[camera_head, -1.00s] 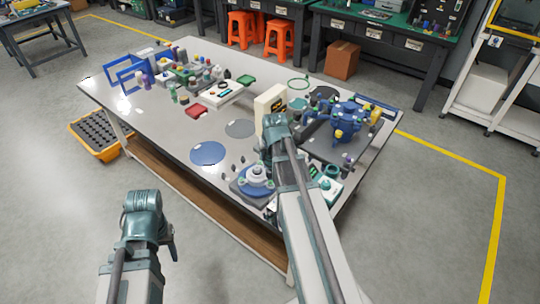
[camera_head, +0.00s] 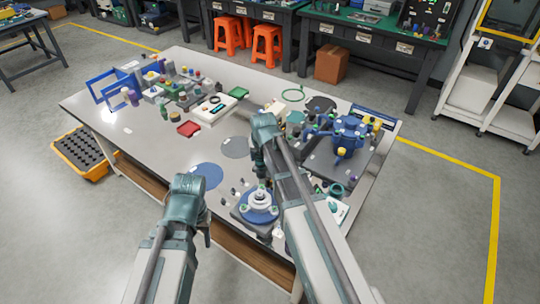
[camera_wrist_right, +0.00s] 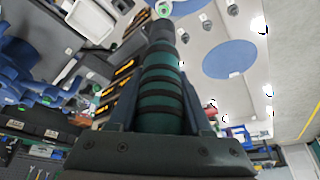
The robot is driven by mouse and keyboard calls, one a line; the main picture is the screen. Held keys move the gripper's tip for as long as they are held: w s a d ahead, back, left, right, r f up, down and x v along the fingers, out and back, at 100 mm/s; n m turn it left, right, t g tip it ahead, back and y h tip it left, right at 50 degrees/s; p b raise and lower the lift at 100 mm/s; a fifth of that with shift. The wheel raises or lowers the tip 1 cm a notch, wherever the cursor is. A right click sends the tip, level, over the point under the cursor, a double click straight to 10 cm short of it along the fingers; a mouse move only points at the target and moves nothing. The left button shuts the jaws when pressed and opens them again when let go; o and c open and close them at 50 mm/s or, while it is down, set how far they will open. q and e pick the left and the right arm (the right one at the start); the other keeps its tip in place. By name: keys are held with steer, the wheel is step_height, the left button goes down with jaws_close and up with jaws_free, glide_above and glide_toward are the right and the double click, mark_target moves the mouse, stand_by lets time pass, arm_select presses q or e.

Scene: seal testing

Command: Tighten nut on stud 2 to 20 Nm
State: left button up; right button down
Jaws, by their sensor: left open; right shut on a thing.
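The blue round flange (camera_head: 258,207), with a pale hub on top, sits on a dark base at the table's front edge. Small fasteners show around it, but I cannot tell which is stud 2. My right gripper (camera_wrist_right: 168,115) is shut on a dark teal, black-banded cylindrical tool (camera_wrist_right: 162,85), its black end pointing away toward the table. In the head view the right wrist is over the table behind the flange, its fingers and the tool largely hidden. My left gripper (camera_head: 206,232) hangs near the front edge, left of the flange, and looks empty.
A blue pump-like assembly (camera_head: 347,137) stands on a dark plate at the right. A blue disc (camera_head: 207,174) and a grey disc (camera_head: 236,147) lie flat on the table. The front left tabletop is clear.

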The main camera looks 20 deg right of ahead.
mark_target(260, 169)
steer(key=shift+f, duration=0.15)
steer(key=shift+f+b, duration=2.35)
steer(key=shift+b, duration=0.15)
steer(key=shift+f+b, duration=1)
steer(key=shift+r, duration=0.15)
stand_by(0.4)
steer(key=shift+r+p, duration=2.4)
steer(key=shift+p, duration=0.15)
